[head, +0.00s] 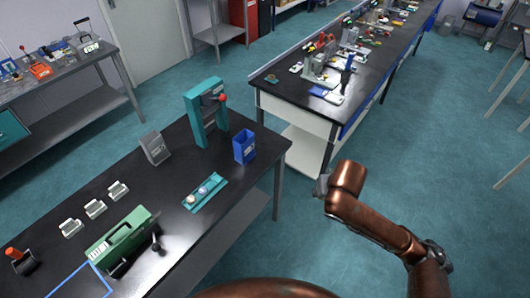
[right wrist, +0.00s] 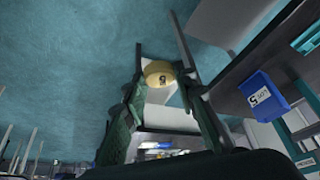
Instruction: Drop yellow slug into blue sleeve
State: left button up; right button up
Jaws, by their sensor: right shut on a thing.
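The blue sleeve (head: 244,147) is an open-topped blue box standing near the right edge of the black table; it also shows at the right of the right wrist view (right wrist: 264,97). The yellow slug (right wrist: 159,73) is a round yellow piece between the fingertips of my right gripper (right wrist: 161,75), which is shut on it. In the head view my right gripper (head: 322,187) is partly hidden by its wrist, beyond the table's right edge and to the right of the sleeve. The slug is hidden there. The slug and sleeve are apart. My left gripper is not in view.
A teal press frame (head: 191,113) stands behind and left of the sleeve. A teal tray (head: 190,206) with small round pieces lies in front of it. A grey stand (head: 155,148) and a green case (head: 118,240) are farther left. A second bench (head: 275,95) stands behind.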

aim_at(250, 154)
jog(key=z, duration=1)
jog(key=i, duration=1.55)
jog(key=u, duration=2.6)
